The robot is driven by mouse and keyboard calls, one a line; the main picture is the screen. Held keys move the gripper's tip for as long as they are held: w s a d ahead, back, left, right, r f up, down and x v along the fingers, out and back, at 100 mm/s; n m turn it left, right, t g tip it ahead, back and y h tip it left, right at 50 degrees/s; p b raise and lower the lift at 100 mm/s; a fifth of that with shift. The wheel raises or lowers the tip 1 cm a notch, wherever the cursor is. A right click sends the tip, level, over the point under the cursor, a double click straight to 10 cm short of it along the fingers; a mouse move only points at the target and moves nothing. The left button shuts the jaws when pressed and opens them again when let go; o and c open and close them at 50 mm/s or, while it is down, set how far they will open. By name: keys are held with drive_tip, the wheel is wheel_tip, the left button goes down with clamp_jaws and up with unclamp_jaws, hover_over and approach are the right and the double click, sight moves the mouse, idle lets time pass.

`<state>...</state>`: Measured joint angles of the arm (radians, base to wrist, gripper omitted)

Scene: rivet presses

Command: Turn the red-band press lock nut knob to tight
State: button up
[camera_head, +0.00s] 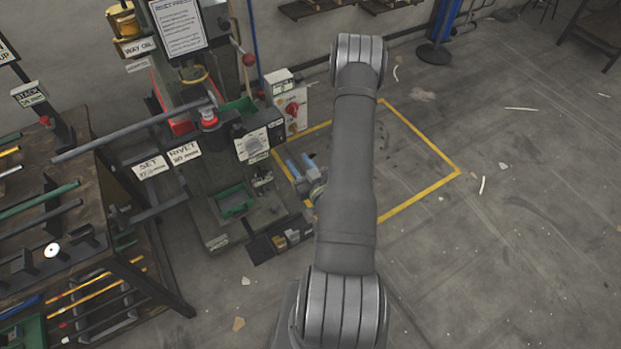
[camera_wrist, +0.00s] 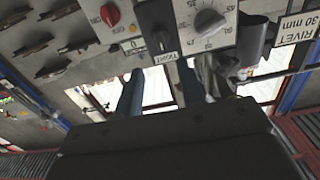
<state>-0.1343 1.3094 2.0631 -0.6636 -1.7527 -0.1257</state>
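The press (camera_head: 208,185) stands left of centre in the head view, with red parts (camera_head: 182,127) near its ram. On its front is a box with a grey scale dial (camera_head: 253,145), which also shows in the wrist view as a pale dial (camera_wrist: 209,20). In the wrist view a small label (camera_wrist: 166,58) seems to read TIGHT, upside down, beside a dark fitting (camera_wrist: 157,22). I cannot tell if this fitting is the lock nut knob. My gripper (camera_head: 301,164) has two blue fingers apart. They show in the wrist view (camera_wrist: 160,88) with nothing held between them.
A control box with a red knob (camera_head: 292,108) is beside the press; the red knob also shows in the wrist view (camera_wrist: 110,14). A rack of rods (camera_head: 50,215) stands at left. A yellow floor outline (camera_head: 425,140) and open floor lie right.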

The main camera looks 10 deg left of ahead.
sight(281, 140)
drive_tip(key=v, duration=0.6)
drive_tip(key=shift+s+d, duration=0.25)
drive_tip(key=shift+s, duration=0.05)
drive_tip(key=x, duration=1.7)
drive_tip(key=shift+w+a, duration=0.2)
drive_tip(key=shift+w, duration=0.05)
drive_tip(key=shift+a, duration=0.1)
drive_tip(key=n, duration=0.7)
drive_tip(key=shift+n, duration=0.4)
drive_tip(key=n, duration=0.4)
drive_tip(key=shift+n, duration=1.8)
idle(0.6)
